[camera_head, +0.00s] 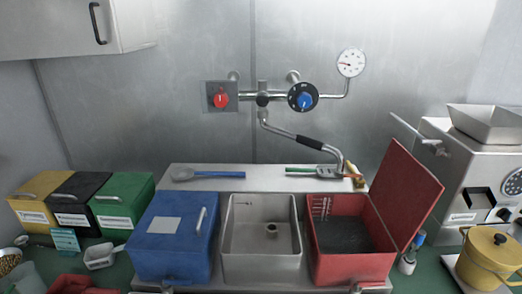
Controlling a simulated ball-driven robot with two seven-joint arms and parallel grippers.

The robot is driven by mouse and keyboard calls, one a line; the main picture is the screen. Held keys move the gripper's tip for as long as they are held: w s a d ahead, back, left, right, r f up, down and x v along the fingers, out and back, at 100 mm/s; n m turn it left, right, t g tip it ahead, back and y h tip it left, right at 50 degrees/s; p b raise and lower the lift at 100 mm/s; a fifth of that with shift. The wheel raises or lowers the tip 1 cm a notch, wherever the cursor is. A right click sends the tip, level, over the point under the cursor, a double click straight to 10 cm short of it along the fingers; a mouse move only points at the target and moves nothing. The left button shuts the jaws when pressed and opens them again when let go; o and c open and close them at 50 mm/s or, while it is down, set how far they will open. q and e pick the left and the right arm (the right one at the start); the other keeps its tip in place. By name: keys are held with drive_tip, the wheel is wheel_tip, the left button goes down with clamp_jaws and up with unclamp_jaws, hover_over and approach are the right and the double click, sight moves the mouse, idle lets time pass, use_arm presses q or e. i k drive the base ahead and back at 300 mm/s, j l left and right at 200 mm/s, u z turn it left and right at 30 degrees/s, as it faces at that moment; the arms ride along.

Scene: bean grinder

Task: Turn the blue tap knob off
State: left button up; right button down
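The blue tap knob (304,101) is on the right side of the wall-mounted tap. It sits at the centre of a round black dial (293,103) with small white marks. Its grip looks roughly upright with a slight tilt; I cannot read the marks. A red knob (221,100) on a square grey plate is on the tap's left side. The metal spout (276,130) with a black sleeve swings down to the right, its end near the back of the open red bin (350,268). Neither of my grippers is in view.
Below the tap stand a closed blue bin (171,255) and a grey sink-like bin (262,264). The red bin's raised lid (405,195) stands at right. A pressure gauge (351,63) is beside the knob. Utensils lie on the ledge. The wall before the knob is clear.

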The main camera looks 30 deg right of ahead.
sight(304, 100)
drive_tip(key=z, duration=1.2)
